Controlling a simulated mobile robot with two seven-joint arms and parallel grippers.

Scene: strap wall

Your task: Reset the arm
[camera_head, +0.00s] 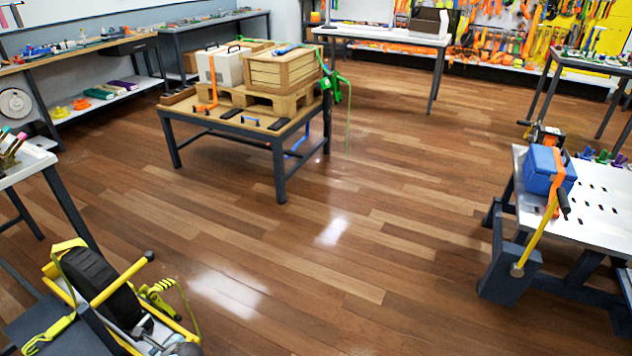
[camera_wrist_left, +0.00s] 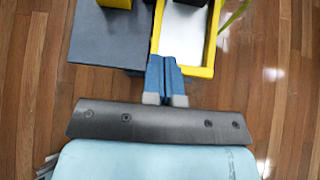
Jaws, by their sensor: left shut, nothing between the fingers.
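My left gripper (camera_wrist_left: 165,98) shows in the left wrist view with its two blue fingers together and nothing between them. It is over or near a yellow-framed stand with a white panel (camera_wrist_left: 182,35) and a dark grey panel (camera_wrist_left: 107,37) beside it; I cannot tell the gap. In the head view neither of my grippers clearly shows. My right gripper is not in view.
A yellow frame with a black wheel (camera_head: 95,285) stands at the lower left. A table with a wooden crate (camera_head: 281,74) stands at the back middle. A white workbench (camera_head: 600,205) with a blue box (camera_head: 546,170) is on the right. The wooden floor (camera_head: 330,270) between is clear.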

